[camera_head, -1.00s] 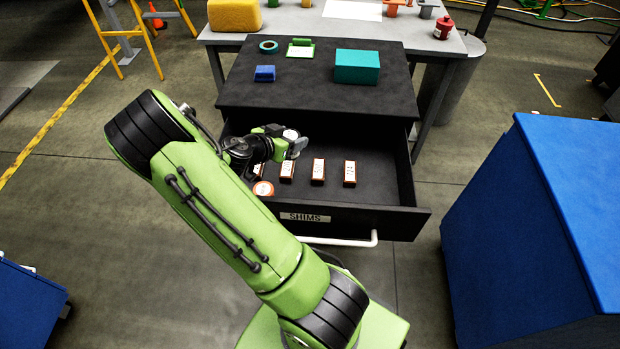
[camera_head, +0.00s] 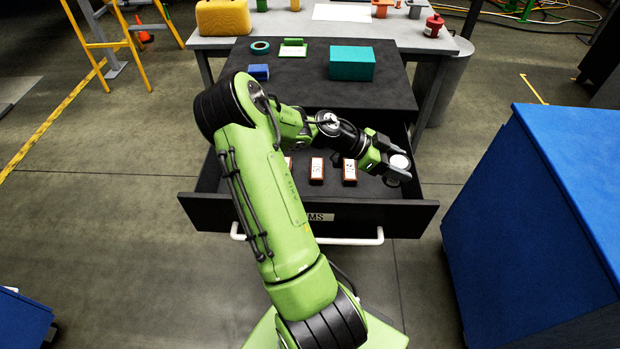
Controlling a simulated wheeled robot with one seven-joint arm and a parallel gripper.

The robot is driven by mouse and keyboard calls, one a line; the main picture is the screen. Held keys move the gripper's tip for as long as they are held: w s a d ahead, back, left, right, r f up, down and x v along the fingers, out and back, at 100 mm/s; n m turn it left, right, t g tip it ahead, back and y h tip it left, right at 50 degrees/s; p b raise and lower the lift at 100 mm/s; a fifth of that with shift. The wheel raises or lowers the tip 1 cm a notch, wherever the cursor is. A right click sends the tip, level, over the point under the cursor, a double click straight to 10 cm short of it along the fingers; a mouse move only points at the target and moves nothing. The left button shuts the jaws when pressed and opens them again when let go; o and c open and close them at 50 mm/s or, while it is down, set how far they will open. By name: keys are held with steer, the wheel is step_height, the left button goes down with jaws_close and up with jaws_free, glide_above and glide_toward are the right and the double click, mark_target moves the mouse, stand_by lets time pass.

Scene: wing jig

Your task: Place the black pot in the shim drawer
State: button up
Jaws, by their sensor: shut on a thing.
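My gripper (camera_head: 398,166) is shut on the black pot (camera_head: 398,178), a small round pot with a white disc on top. It holds the pot over the right end of the shim drawer (camera_head: 390,217), near the drawer's right wall. I cannot tell whether the pot touches the drawer floor. The drawer is pulled open below the black cabinet top and has a white handle. Its label is partly hidden by my arm, which also covers the drawer's left part.
Orange-edged shim boxes stand in the drawer, including one in the middle (camera_head: 317,170) and one to its right (camera_head: 349,171). A blue cabinet (camera_head: 540,220) stands right.

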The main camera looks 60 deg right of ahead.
step_height(320, 180, down, 13)
steer(key=b, duration=0.4)
steer(key=shift+r, duration=0.15)
steer(key=o, duration=1.3)
steer(key=p+v, duration=0.2)
steer(key=v, duration=1)
steer(key=shift+p, duration=0.4)
